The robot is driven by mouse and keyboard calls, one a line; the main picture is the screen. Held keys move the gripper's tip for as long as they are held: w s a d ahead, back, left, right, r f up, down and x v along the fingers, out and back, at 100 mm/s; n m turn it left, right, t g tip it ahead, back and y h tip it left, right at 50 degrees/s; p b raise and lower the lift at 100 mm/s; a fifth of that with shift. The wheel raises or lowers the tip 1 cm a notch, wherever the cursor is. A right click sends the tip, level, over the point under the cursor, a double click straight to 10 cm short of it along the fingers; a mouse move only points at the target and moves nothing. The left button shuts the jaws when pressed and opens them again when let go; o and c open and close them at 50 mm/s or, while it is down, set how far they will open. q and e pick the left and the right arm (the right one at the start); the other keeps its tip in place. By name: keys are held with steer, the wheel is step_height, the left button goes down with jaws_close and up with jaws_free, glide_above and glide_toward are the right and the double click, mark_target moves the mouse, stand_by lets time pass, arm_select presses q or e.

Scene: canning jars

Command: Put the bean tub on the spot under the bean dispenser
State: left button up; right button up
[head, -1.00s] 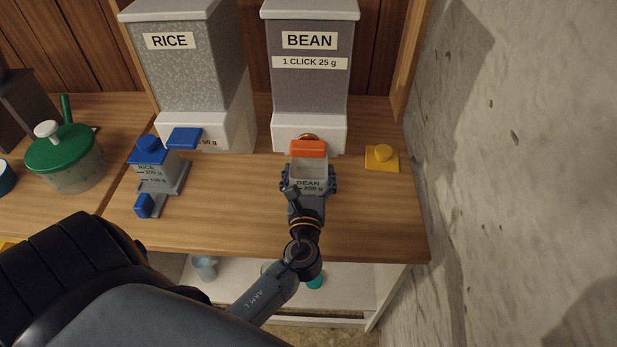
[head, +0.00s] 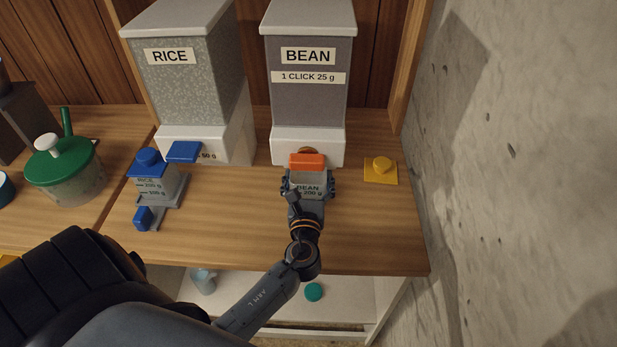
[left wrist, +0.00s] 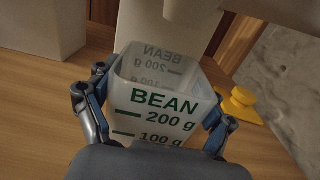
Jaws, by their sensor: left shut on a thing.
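The bean tub (head: 312,182) is a clear, open-topped box with green BEAN and gram marks. It also shows in the left wrist view (left wrist: 165,122), where no beans can be made out inside. My left gripper (head: 308,188) is shut on the tub, with a finger on either side. The bean dispenser (head: 308,100) stands just behind the tub, with an orange lever (head: 307,161) at its front. The lever overlaps the tub's far edge in the head view. The spot under the dispenser is hidden, and I cannot tell whether the tub touches the counter. My right gripper is not in view.
A yellow knobbed piece (head: 381,170) lies right of the bean dispenser, near the concrete wall (head: 510,180). A green-lidded pot (head: 64,170) is far left. Front counter (head: 220,225) is clear.

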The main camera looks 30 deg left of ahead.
arm_select(q)
steer(key=shift+f, duration=0.35)
steer(key=o, duration=1.1)
steer(key=shift+c, duration=0.2)
steer(key=v, duration=1.2)
steer(key=shift+s, duration=0.1)
